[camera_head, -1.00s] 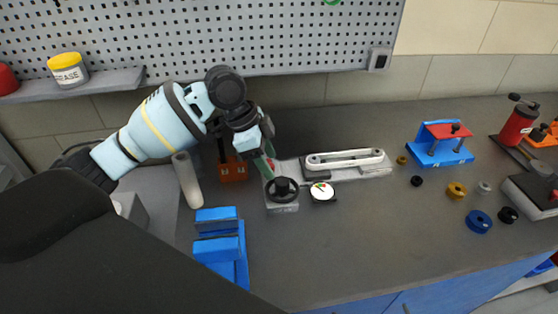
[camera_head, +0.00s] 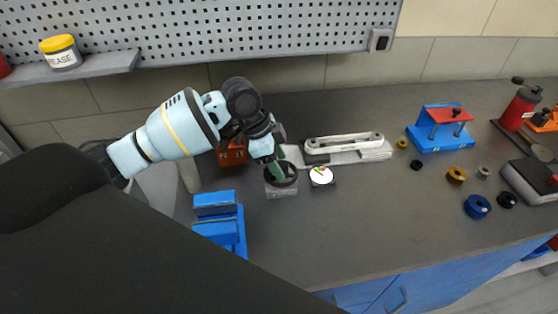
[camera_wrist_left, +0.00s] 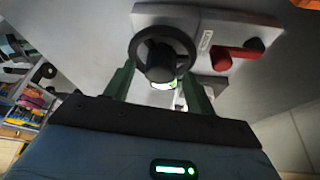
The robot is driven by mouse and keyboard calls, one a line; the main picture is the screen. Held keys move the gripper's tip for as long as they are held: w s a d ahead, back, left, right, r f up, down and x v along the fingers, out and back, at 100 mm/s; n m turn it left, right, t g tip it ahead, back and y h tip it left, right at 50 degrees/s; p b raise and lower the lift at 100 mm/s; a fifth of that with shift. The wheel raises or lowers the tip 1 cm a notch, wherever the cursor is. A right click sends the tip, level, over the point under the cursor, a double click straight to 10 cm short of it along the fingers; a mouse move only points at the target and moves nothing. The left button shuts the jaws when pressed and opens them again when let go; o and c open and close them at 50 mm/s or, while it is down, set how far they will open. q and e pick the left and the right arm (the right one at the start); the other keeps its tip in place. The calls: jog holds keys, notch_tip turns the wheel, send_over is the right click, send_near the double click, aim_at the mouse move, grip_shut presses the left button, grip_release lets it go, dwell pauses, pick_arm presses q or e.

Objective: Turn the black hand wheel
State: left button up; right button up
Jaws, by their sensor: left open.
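The black hand wheel (camera_head: 293,180) sits on a small grey block at the near left end of a grey device on the bench. In the left wrist view the wheel (camera_wrist_left: 140,41) shows as a black ring with a central hub. My left gripper (camera_head: 278,170) is over the wheel in the head view and partly hides it. In the left wrist view its green fingers (camera_wrist_left: 158,76) are apart, one on each side of the hub, with nothing shut between them. Whether they touch the wheel I cannot tell. My right gripper is not in view.
A white dial gauge (camera_head: 321,176) stands just right of the wheel. A pale slotted bar (camera_head: 344,143) lies behind it. A blue fixture (camera_head: 219,219) is at the near left and an orange block (camera_head: 232,153) behind the arm. The bench front is clear.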

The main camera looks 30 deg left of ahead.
pick_arm(q)
jog(key=shift+f, duration=0.2)
jog(key=c, duration=1)
jog(key=shift+o, duration=0.2)
jog(key=shift+w+m+g+h, duration=0.15)
jog(key=shift+m+g, duration=0.2)
jog(key=shift+m, duration=0.6)
jog(key=shift+m+g+h, duration=0.15)
jog(key=shift+m+g, duration=0.2)
jog(key=shift+m, duration=0.6)
jog(key=o, duration=1)
jog(key=shift+c, duration=0.2)
